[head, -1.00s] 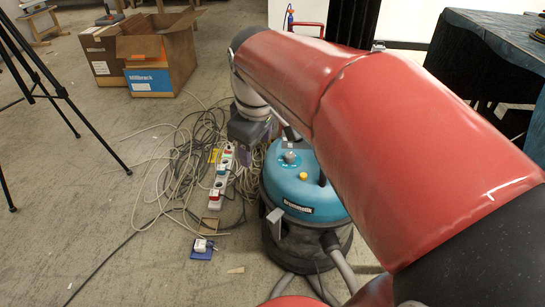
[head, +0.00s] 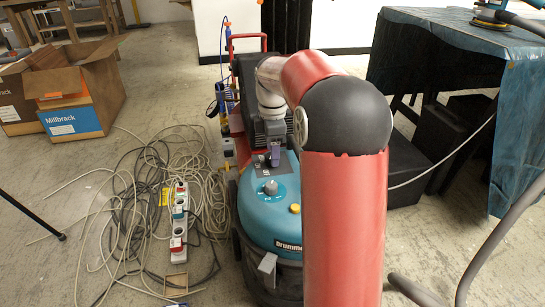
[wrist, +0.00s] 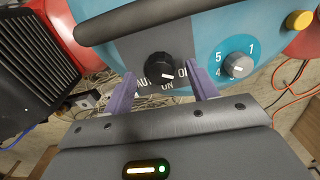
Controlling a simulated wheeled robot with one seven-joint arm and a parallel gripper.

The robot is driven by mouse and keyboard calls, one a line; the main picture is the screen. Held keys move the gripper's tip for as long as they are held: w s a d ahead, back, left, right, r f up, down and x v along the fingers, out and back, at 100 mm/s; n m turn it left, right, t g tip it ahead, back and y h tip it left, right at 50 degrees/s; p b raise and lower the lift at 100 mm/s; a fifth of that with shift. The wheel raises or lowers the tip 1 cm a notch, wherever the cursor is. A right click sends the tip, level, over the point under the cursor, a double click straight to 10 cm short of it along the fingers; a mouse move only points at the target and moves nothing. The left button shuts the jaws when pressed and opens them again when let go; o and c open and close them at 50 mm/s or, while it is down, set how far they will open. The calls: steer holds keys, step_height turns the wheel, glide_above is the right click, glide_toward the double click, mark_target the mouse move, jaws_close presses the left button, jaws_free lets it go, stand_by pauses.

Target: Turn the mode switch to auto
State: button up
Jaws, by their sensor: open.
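The mode switch (wrist: 159,65) is a black round knob on a grey panel of the teal vacuum (head: 262,215). Its labels read AUTO at left, ON below and OFF at right, partly covered by my fingers. A small white mark on the knob faces the lower right; I cannot tell exactly which label it meets. My gripper (wrist: 161,75) is open, one purple finger on each side of the knob; I cannot tell if they touch it. In the head view my gripper (head: 275,157) is at the vacuum's upper face, and the switch is hidden.
A grey numbered dial (wrist: 238,65) is right of the switch, with a yellow button (wrist: 299,20) beyond. A dark handle bar (wrist: 150,15) crosses above the switch. Tangled cables and a power strip (head: 180,222) lie left of the vacuum. A draped table (head: 460,50) stands at right.

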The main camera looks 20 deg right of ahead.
steer(key=shift+f, duration=0.9)
steer(key=c, duration=1)
